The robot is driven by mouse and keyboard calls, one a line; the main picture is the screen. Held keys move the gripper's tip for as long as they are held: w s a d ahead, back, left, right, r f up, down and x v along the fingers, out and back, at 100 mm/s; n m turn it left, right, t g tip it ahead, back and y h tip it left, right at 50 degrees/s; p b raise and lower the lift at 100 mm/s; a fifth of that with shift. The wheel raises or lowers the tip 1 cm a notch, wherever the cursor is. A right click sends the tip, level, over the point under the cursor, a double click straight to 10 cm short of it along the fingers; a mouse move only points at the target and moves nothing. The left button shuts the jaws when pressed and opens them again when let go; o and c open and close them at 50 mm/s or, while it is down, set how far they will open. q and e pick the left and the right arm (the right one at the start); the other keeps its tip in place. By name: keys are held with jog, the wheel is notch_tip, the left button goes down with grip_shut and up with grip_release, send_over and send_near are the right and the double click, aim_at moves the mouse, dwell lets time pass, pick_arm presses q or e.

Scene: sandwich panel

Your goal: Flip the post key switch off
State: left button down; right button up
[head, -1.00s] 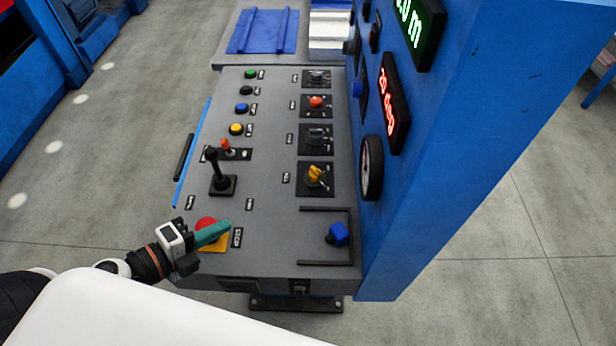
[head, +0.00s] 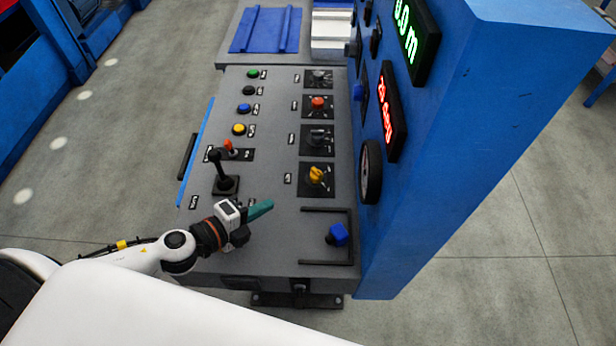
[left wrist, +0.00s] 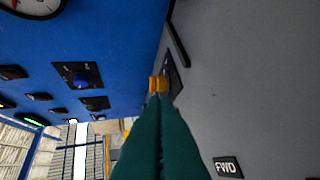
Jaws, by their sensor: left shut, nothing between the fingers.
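The blue post (head: 480,130) rises at the right of the grey console and carries several small switches on its left face. A blue knob on a black plate shows on the post in the head view (head: 358,91) and in the left wrist view (left wrist: 80,76). I cannot tell which post switch is the key switch. My left gripper (head: 268,206) has teal fingers pressed together, empty, over the lower part of the console, apart from the post. Its fingers also show in the left wrist view (left wrist: 154,112), pointing toward a yellow knob (left wrist: 158,84). My right gripper is not in view.
The console (head: 270,180) carries a black joystick (head: 220,170), coloured buttons and a column of rotary knobs. A blue knob (head: 337,234) sits inside a black rail.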

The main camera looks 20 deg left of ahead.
aim_at(321, 176)
pick_arm(q)
jog(key=p+x, duration=0.1)
jog(key=x, duration=0.3)
jog(key=p+x, duration=0.1)
jog(key=x, duration=0.4)
jog(key=r+p+x, duration=0.1)
jog(key=x, duration=0.3)
jog(key=shift+w+d, duration=0.3)
jog(key=shift+w, duration=0.15)
jog(key=shift+s+d+n+t+y+p, duration=0.1)
jog(key=shift+d+n+t+y+p, duration=0.2)
jog(key=shift+n+t+y+p, duration=0.45)
